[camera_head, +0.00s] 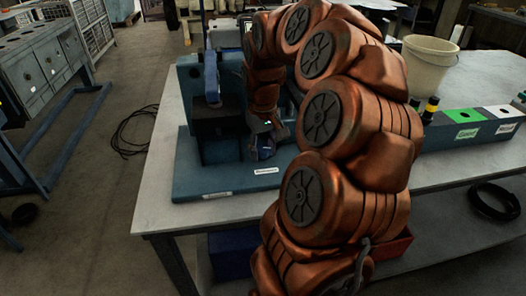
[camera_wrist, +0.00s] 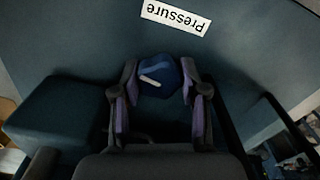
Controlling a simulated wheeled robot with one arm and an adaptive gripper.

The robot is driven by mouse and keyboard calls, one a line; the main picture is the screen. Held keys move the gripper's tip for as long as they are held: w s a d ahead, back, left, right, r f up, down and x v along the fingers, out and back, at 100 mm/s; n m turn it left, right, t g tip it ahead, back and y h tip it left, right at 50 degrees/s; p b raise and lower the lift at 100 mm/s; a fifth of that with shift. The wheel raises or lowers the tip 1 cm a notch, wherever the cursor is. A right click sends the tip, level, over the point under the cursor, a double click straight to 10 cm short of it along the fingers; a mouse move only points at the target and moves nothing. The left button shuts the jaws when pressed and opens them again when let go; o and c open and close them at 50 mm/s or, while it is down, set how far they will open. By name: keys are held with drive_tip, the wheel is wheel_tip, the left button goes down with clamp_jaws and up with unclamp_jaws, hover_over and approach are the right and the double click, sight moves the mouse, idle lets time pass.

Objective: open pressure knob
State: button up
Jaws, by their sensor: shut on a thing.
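The pressure knob (camera_wrist: 158,76) is dark blue with a white pointer line that lies slightly tilted in the wrist view. It sits just by the label "Pressure" (camera_wrist: 176,17). My gripper (camera_wrist: 158,92) has one finger on each side of the knob and is shut on it. In the head view my gripper (camera_head: 266,136) comes down at the front of the teal machine, with the blue knob (camera_head: 265,153) at its tips. The white label (camera_head: 266,171) lies on the base plate in front. Part of the knob is hidden by my fingers.
The teal machine (camera_head: 190,90) with a blue lever (camera_head: 211,78) stands on a grey table (camera_head: 155,205). My arm covers much of the table's middle. A cream bucket (camera_head: 430,62) and a teal rack with green and white squares (camera_head: 462,130) stand at the right.

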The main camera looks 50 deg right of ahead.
sight(263, 148)
drive_tip(key=shift+n, duration=1.3)
drive_tip(key=o, duration=1.1)
wheel_tip(263, 148, up, 12)
drive_tip(key=shift+r, duration=0.1)
idle(0.3)
